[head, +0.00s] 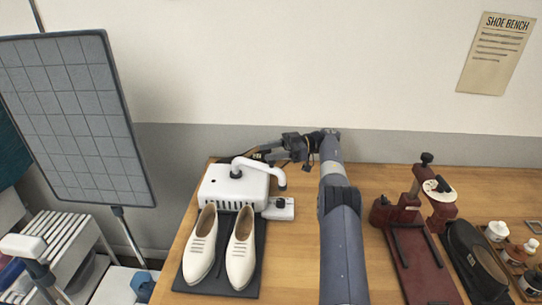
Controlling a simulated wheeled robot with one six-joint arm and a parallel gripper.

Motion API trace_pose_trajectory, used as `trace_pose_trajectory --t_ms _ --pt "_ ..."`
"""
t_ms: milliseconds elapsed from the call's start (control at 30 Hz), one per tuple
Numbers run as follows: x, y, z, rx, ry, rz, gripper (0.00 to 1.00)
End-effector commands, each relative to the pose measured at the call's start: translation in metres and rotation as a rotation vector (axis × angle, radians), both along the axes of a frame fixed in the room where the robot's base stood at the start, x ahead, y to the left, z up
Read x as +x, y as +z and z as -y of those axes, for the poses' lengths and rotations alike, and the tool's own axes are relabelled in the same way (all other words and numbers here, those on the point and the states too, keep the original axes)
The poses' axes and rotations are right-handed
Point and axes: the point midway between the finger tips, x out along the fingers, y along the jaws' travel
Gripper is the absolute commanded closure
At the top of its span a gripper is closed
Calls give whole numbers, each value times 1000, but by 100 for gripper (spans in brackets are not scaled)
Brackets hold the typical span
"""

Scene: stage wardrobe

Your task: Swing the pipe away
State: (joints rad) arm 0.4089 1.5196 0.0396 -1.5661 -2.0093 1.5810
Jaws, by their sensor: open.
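The white pipe (264,166) is a bent tube on top of a white box-shaped unit (215,189) at the left of the bench. It rises near the middle of the unit, runs to the right and bends down at its free end, past the unit's right side. My gripper (257,155) is open, just behind and above the pipe, with its fingers pointing left. Its fingertips are small and dark here, and I cannot tell whether they touch the pipe. My arm reaches in from the front and bends left at the wall.
White shoes (240,250) stand on a dark mat (217,285) before the unit. A small light block with a knob (279,208) sits beside it. A dark red stand (415,262), a black shoe (474,262) and small bottles (497,231) are right. A grey panel (75,120) stands left.

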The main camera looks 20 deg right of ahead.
Motion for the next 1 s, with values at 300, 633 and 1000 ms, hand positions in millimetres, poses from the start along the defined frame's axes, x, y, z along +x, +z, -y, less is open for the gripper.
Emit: trace_pose_trajectory --t_ms 300,633,1000 --pt "0 47 -1 1 1 0 54" --pt "0 69 -1 1 1 0 54" --pt "1 68 -2 4 -1 5 61"
